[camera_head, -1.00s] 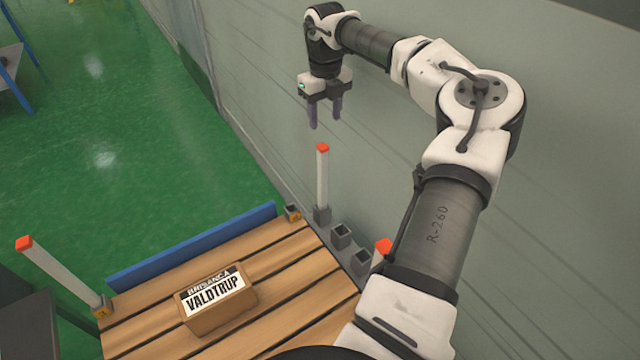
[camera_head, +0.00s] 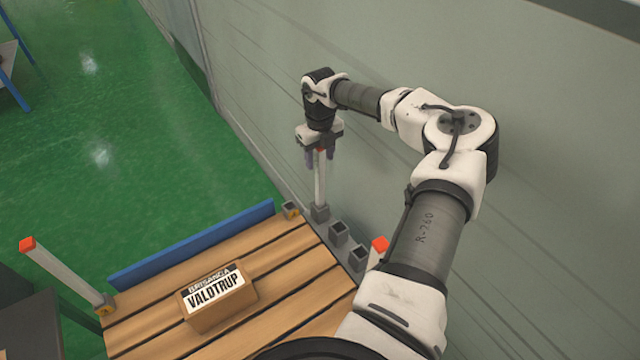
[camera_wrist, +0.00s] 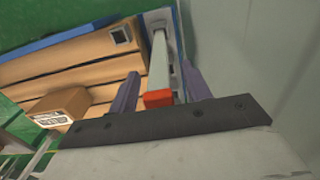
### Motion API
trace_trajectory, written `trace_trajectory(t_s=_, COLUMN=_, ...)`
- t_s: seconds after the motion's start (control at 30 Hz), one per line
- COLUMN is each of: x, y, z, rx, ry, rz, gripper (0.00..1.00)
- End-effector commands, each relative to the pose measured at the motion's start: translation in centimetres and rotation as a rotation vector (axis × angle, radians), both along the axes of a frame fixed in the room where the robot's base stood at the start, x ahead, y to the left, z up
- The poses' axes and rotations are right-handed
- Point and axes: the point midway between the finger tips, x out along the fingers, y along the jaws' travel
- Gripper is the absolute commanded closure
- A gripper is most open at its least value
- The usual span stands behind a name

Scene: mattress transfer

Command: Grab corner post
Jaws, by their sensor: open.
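A light grey corner post (camera_head: 320,182) with a red-orange tip stands upright in a grey socket beside the wooden platform's far right corner, near the wall. My gripper (camera_head: 320,158) is open, pointing down at the top of this post. In the wrist view, the post (camera_wrist: 160,62) with its red tip lies between the two purple fingers of my gripper (camera_wrist: 163,85), with gaps showing beside it. Another post (camera_head: 62,272) with a red tip stands tilted in the picture at the platform's left corner. A third red tip (camera_head: 380,244) shows beside my arm, its lower part mostly hidden.
The slatted wooden platform (camera_head: 275,243) carries a cardboard box (camera_head: 218,299) labelled "VALDTRUP". A blue rail (camera_head: 190,245) edges its far side. Empty grey sockets (camera_head: 338,233) stand beside the post's socket. An empty corner bracket (camera_head: 291,210) is nearby. The grey wall (camera_head: 250,110) is close behind.

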Motion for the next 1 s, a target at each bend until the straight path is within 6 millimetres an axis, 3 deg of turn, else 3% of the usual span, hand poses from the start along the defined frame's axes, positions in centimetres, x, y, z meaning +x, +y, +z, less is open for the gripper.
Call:
trace_trajectory(t_s=0.2, x=0.03, y=-0.01, z=-0.09, rx=0.000, ry=-0.001, rz=0.000, gripper=0.54)
trace_trajectory(t_s=0.57, x=0.02, y=-0.01, z=-0.06, rx=0.000, ry=-0.001, rz=0.000, gripper=1.00)
trace_trajectory(t_s=1.0, x=0.07, y=-0.01, z=0.22, rx=0.000, ry=-0.002, rz=0.000, gripper=1.00)
